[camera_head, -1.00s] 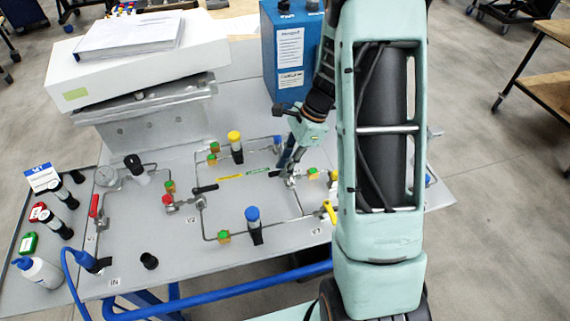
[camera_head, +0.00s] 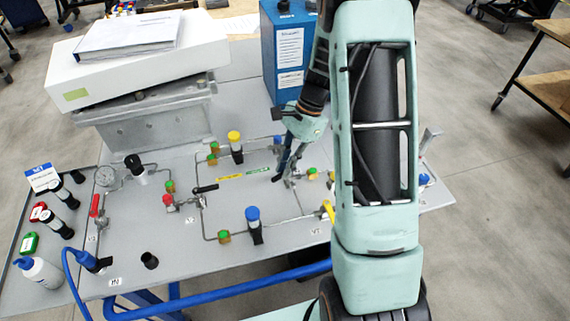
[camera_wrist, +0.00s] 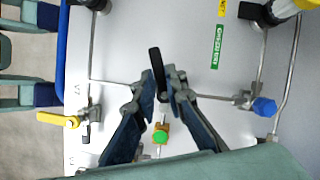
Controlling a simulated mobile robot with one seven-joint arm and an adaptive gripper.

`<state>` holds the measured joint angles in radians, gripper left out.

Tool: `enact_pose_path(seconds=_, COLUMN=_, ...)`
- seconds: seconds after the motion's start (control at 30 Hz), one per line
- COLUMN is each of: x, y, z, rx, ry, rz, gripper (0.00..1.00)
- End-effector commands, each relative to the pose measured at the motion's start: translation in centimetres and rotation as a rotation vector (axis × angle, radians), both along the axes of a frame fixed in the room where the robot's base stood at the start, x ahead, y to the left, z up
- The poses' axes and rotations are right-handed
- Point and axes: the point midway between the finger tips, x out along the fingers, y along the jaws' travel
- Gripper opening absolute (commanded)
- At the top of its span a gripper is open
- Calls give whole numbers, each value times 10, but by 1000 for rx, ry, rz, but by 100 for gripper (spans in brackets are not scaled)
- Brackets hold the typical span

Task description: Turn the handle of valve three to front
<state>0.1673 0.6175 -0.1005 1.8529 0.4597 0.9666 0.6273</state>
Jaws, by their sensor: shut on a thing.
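My gripper (camera_wrist: 162,82) is shut on a black lever handle (camera_wrist: 156,66) of a valve on the grey panel. The fingers lie on either side of the handle in the wrist view, and its free end sticks out beyond them, toward the top of that picture. In the head view my gripper (camera_head: 281,170) reaches this valve from behind, and the handle is mostly hidden by the fingers. A second valve with a yellow handle (camera_head: 328,210) is nearer the front, also seen in the wrist view (camera_wrist: 58,119). The V3 label (camera_head: 317,232) is close to it.
Thin steel pipes join the fittings. A green-capped fitting (camera_wrist: 160,136) is close beside my fingers. A blue-capped fitting (camera_wrist: 264,106) is to the right. A black-handled valve (camera_head: 205,188) and a blue-topped part (camera_head: 252,220) stand left. A blue box (camera_head: 290,50) is behind.

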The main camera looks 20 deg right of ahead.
Motion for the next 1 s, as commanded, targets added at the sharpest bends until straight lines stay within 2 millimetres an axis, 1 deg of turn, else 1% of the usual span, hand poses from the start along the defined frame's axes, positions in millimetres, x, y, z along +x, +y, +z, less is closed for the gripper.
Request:
enact_pose_path(seconds=0.5, x=-5, y=-4, z=1, rx=0, ry=-2, rz=495, gripper=0)
enact_pose_path(seconds=1.0, x=-8, y=-10, z=1, rx=1, ry=-2, rz=950, gripper=0)
